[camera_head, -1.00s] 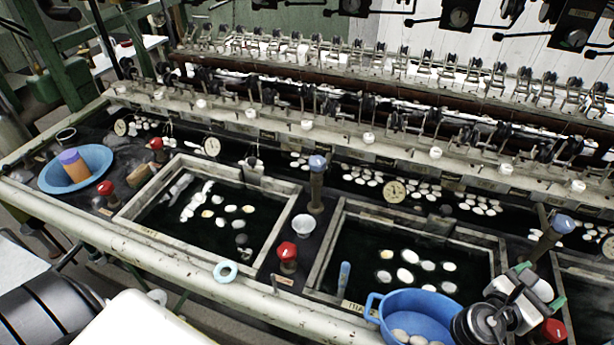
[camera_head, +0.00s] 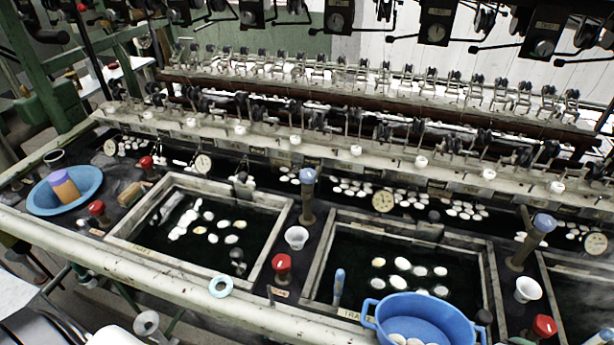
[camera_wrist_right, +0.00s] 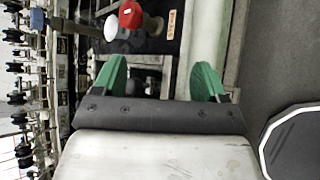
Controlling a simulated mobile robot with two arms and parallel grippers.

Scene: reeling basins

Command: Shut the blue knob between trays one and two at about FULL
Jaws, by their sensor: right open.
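The blue knob (camera_head: 308,176) between trays one and two tops an upright post in the head view. Tray one (camera_head: 190,268) is the left wood-framed basin and tray two (camera_head: 492,270) is the one right of it. Both hold dark water and white cocoons. My right gripper (camera_wrist_right: 160,80) shows in the right wrist view with its two green fingers apart and nothing between them. Beyond its fingers stand a blue-topped post (camera_wrist_right: 38,20) and a red knob (camera_wrist_right: 130,14); I cannot tell which pair this is. My left gripper is not in view.
A red knob (camera_head: 281,262) and a white funnel-shaped cup (camera_head: 296,238) stand near the blue knob's post. A blue basin (camera_head: 420,318) overlaps tray two's front edge. A second blue knob (camera_head: 544,222) stands farther right. A pale ring (camera_head: 220,287) lies on the front rail.

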